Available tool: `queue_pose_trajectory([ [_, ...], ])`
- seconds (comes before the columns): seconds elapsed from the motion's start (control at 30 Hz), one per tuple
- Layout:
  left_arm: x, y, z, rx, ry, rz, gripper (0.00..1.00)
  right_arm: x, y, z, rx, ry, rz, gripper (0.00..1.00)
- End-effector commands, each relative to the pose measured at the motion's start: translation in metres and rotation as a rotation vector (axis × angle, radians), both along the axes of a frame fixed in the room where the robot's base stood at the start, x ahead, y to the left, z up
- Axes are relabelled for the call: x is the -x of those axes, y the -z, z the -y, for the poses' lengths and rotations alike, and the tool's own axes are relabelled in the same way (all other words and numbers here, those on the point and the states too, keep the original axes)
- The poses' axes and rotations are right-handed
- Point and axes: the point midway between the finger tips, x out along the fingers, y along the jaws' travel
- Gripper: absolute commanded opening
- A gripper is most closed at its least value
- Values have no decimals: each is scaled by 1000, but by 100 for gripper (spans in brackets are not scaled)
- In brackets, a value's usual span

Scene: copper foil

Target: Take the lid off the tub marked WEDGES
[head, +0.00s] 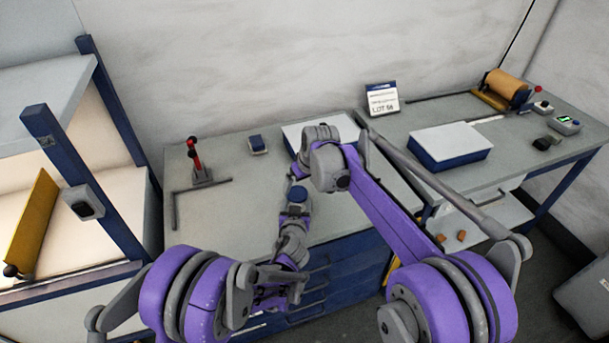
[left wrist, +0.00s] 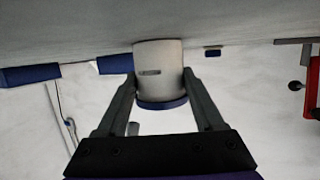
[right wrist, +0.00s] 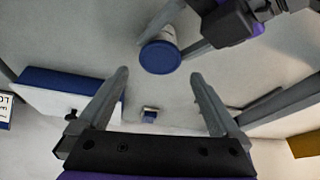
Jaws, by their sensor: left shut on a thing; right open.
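A pale tub (left wrist: 158,58) with a blue lid (left wrist: 162,104) is between the fingers of my left gripper (left wrist: 160,78), which is shut on the tub's side. The tub appears upside down in the left wrist view, with a small dark mark on its wall; I cannot read any word. The lid's round top (right wrist: 160,57) faces the right wrist camera and looks seated on the tub. My right gripper (right wrist: 160,76) is open and empty, its fingers spread either side of the lid in the picture, apart from it.
A white-topped blue box (head: 322,130) stands behind the arms on the grey bench. A small blue box (head: 258,145) and a red-handled tool (head: 198,168) stand to its left. A sign (head: 382,98) and another white-topped box (head: 450,147) are right.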

Motion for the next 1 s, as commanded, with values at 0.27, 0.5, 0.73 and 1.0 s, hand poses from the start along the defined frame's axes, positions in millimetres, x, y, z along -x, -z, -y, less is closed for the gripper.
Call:
queue_pose_trajectory([
  [0.27, 0, 0, 0, 0, 0, 0, 0, -12, 34, -7, 0, 1, 0, 100],
  [0.5, 0, 0, 0, 0, 0, 0, 0, -15, 40, -8, 0, 1, 0, 100],
  [0.73, 0, 0, 0, 0, 0, 0, 0, -15, 40, -8, 0, 1, 0, 87],
  [1.0, 0, 0, 0, 0, 0, 0, 0, -14, 40, -8, 0, 1, 0, 39],
])
